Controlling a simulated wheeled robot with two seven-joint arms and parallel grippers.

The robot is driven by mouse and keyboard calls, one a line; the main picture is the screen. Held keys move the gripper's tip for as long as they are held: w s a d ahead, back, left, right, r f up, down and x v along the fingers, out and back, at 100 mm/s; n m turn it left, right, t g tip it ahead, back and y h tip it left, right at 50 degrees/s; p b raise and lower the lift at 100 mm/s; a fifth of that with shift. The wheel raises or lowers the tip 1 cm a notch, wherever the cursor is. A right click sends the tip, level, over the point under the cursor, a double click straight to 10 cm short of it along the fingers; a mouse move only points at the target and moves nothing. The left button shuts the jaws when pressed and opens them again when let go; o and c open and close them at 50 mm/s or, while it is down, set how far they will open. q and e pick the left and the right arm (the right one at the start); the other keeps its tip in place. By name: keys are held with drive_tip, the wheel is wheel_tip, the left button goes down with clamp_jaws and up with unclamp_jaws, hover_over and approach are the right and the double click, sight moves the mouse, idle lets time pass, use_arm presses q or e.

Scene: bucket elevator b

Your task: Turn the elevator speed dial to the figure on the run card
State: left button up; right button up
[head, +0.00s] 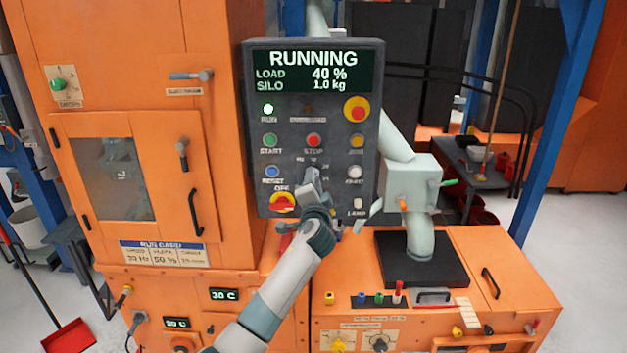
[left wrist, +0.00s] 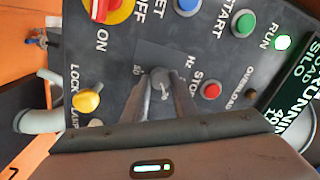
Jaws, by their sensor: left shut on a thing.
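The speed dial, a small grey knob (left wrist: 160,82) beside the "Hz" mark, shows between my left fingers in the left wrist view. My left gripper (head: 313,183) is shut on it at the control panel (head: 340,225) and hides most of it in the head view. Its pointer setting is unreadable. The run card (head: 163,252) on the orange housing has a blue heading; its first figure looks like 32 or 33 Hz, too small to be sure. The display (head: 314,72) reads RUNNING, load 40 %, silo 1.0 kg. My right gripper is not in view.
A red-yellow emergency button (head: 357,108) is upper right. A grey box on a post (head: 412,185) stands right.

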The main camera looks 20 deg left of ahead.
use_arm(q)
drive_tip(key=shift+m, duration=0.4)
drive_tip(key=o, duration=1)
drive_tip(key=shift+o, duration=0.2)
drive_tip(key=shift+s+d, duration=0.1)
drive_tip(key=shift+s, duration=0.05)
drive_tip(key=b+v, duration=0.4)
drive_tip(key=v, duration=1.3)
drive_tip(key=shift+f, duration=0.15)
